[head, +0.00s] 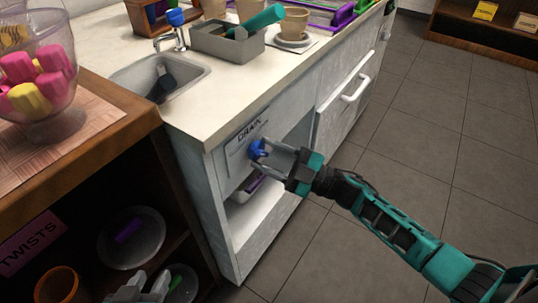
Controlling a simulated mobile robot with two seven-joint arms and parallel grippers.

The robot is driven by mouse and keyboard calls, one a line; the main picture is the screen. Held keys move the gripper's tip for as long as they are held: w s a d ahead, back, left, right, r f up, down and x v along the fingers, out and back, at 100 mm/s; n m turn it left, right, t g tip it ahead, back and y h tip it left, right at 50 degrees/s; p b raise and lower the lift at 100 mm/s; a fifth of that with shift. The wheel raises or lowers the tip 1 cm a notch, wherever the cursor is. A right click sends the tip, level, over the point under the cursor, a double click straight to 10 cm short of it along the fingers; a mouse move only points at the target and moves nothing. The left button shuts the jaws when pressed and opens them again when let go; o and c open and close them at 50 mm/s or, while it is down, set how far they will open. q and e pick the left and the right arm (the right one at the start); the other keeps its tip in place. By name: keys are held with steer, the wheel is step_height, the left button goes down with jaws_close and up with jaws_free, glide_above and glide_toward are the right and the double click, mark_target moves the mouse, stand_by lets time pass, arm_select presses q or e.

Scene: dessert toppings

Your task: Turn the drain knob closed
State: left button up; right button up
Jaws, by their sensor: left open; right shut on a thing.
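The blue drain knob (256,149) sits on the cabinet front, beside a panel labelled DRAIN (244,136). My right gripper (268,152) reaches in from the right and is shut on the knob. The fingers partly hide it, so its exact angle is hard to tell. The sink (200,68) is set in the counter above, with a dark object in its basin.
A wooden shelf unit (146,119) stands at the left, with a glass bowl (62,113) of pink and yellow pieces on top. A grey bin (227,45) and cups stand on the counter. A drawer (333,126) with a white handle is right of the knob. The tiled floor (420,110) is clear.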

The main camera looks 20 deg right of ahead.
stand_by(0.4)
steer(key=o, duration=1)
steer(key=shift+o, duration=0.2)
steer(key=v, duration=1.3)
steer(key=shift+p, duration=0.3)
steer(key=shift+r, duration=0.1)
